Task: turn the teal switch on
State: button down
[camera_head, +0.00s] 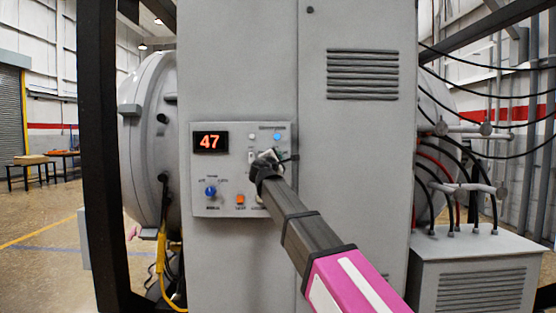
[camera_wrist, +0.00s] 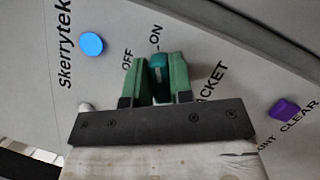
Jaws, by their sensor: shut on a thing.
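The teal switch (camera_wrist: 157,66) sits on the panel beside the printed words OFF and ON, with part of the word JACKET to its right. Its tip lies just below the ON label in the wrist view, and a pale mark runs along it. My gripper (camera_wrist: 158,80) has its two green fingers on either side of the switch and is shut on it. In the head view my gripper (camera_head: 266,163) reaches the right part of the grey control panel (camera_head: 230,168) and hides the switch there.
The panel carries a red 47 display (camera_head: 210,142), a blue knob (camera_head: 210,191), an orange button (camera_head: 240,199) and a blue light (camera_head: 277,137). The wrist view shows a purple button (camera_wrist: 285,108) by CLEAR. A grey cabinet (camera_head: 355,180) stands right of the panel.

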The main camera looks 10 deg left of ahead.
dwell(0.3)
jog(key=c, duration=1)
grip_release()
jog(key=shift+s, duration=0.1)
jog(key=v, duration=1)
jog(key=shift+s, duration=0.3)
jog(key=shift+f, duration=0.15)
